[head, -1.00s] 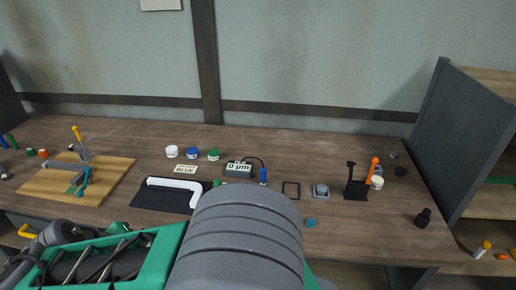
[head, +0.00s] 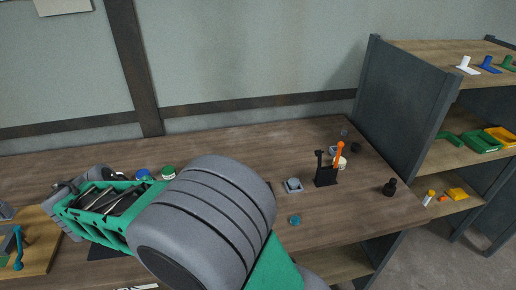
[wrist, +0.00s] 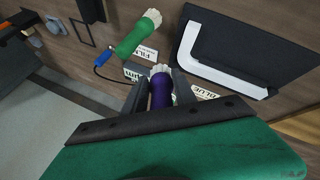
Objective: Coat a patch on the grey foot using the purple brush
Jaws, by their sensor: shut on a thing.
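The purple brush (wrist: 161,90) is held between the fingers of my gripper (wrist: 160,86) in the wrist view. Its pale bristles point away from me, toward the tabletop. The gripper is shut on its handle. The grey foot (head: 293,185) is a small grey block with a raised part, standing on the table left of the black holder in the head view. My gripper is apart from it. In the head view my own arm hides the gripper and brush.
A green brush (wrist: 137,35) with pale bristles is close beside the purple one. A white bent part (wrist: 220,60) lies on a black mat (wrist: 285,30). A black holder (head: 326,175) with an orange-handled tool (head: 338,155) and a teal disc (head: 294,220) are near the foot.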

